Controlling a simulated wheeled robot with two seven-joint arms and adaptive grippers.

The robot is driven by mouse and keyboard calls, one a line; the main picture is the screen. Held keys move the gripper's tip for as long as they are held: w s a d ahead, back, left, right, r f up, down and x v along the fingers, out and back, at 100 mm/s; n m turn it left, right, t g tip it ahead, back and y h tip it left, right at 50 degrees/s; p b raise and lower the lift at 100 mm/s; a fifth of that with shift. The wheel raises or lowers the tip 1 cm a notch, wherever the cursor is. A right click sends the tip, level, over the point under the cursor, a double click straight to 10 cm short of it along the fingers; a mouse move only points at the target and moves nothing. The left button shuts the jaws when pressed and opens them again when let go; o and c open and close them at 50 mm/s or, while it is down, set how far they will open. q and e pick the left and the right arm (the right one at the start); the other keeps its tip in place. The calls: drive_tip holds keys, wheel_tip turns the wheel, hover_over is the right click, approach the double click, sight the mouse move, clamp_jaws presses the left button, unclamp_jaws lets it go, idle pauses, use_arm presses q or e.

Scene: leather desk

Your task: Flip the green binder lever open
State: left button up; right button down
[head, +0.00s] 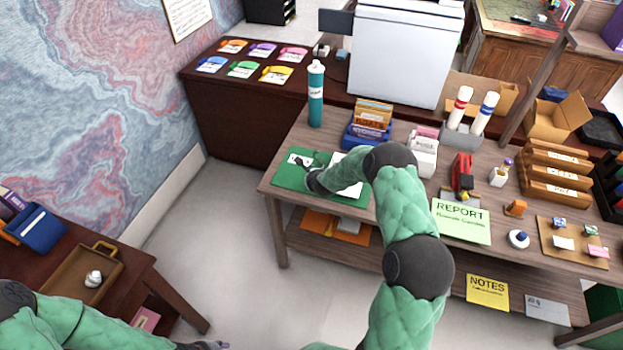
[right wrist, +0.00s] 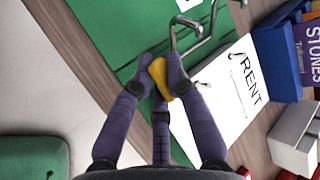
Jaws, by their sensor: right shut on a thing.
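The green binder (head: 335,202) lies open on the near left part of the wooden desk, with white paper on it; its green surface also shows in the right wrist view (right wrist: 110,28). Bent metal rings or rods (right wrist: 196,42) rise from it. My right gripper (head: 305,170) is over the binder. In the right wrist view its purple fingers (right wrist: 162,70) are shut on a small yellow tab (right wrist: 158,76), apparently the lever tip; the fingers hide the rest of the lever. My left gripper (head: 208,345) is at the bottom edge, far from the binder, mostly cut off.
A teal bottle (head: 316,95) and a blue card box (head: 368,130) stand behind the binder. A white box (head: 424,153), a red stapler-like item (head: 462,172) and a report sheet (head: 461,222) are to the right. A side table (head: 130,300) is at left.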

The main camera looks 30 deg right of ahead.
drive_tip(key=shift+d, duration=0.1)
idle(0.3)
drive_tip(key=c, duration=1.2)
unclamp_jaws()
drive_tip(key=shift+w, duration=0.1)
drive_tip(key=shift+r, duration=0.1)
drive_tip(key=v, duration=1.2)
drive_tip(key=shift+d, duration=0.15)
drive_tip(key=shift+w+r, duration=0.1)
